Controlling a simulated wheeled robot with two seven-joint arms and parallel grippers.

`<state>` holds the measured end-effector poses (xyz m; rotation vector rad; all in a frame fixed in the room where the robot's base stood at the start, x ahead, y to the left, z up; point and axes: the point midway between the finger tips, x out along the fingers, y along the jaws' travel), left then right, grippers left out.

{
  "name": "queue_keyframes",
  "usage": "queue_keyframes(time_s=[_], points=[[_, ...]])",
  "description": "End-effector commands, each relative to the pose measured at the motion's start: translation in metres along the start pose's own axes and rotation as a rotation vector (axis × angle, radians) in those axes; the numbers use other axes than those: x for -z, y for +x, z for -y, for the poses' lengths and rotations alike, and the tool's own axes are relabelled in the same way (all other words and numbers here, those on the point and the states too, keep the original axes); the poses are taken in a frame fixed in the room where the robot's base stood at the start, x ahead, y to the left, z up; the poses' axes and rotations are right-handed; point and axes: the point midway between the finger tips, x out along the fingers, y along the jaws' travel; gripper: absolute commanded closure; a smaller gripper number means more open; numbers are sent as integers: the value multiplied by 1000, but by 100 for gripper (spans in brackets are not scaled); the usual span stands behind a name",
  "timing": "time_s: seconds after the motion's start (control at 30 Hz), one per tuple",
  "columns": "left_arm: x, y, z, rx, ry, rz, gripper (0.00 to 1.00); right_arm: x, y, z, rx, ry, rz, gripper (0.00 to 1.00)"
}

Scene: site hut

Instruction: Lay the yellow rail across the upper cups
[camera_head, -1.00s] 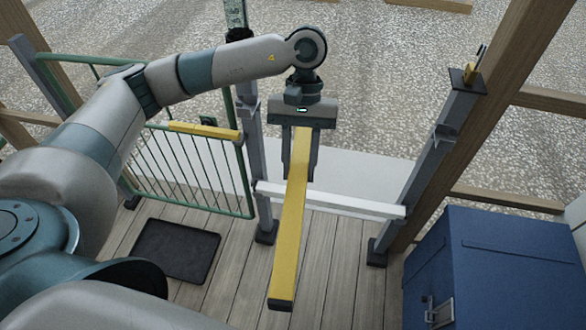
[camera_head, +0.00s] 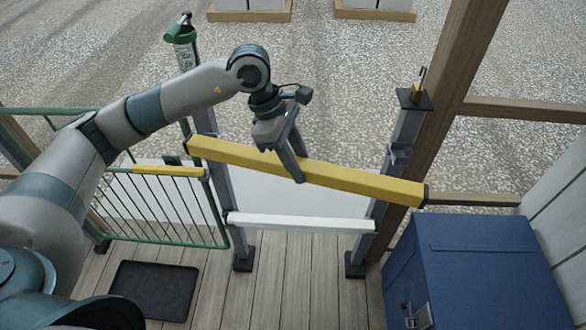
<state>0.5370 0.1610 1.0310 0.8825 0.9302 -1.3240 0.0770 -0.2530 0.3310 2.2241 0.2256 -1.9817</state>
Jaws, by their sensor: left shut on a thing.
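The yellow rail (camera_head: 345,178) is held crosswise in my left gripper (camera_head: 288,160), which is shut on it near its middle. The rail slants in the picture, its left end higher than its right end. Its left end overlaps the left post (camera_head: 222,185); its right end reaches past the right post (camera_head: 408,130). The right post's upper cup (camera_head: 399,153) shows above the rail in the picture, apart from it. The left upper cup cannot be made out clearly. A white rail (camera_head: 300,222) lies lower between the posts. My right gripper is not in view.
A green gate (camera_head: 160,205) with a yellow bar (camera_head: 168,170) stands left of the left post. A blue box (camera_head: 480,265) stands at the right, close to the right post. A black mat (camera_head: 155,290) lies on the plank floor.

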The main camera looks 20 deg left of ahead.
Motion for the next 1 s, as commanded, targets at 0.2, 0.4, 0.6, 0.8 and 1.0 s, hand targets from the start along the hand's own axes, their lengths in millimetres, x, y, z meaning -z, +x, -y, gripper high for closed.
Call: queue_keyframes(time_s=[0.2, 0.4, 0.6, 0.8, 1.0], points=[[-8, -9, -9, -68, -159, 2, 100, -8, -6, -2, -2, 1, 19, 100], [-10, -11, -12, -88, -208, 1, 100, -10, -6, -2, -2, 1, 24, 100], [-10, -10, -12, -88, -209, 1, 100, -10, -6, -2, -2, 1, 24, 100], [-10, -10, -13, -88, -209, 1, 100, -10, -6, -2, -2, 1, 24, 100], [-8, -10, -17, -87, -210, 1, 100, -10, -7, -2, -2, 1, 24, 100]])
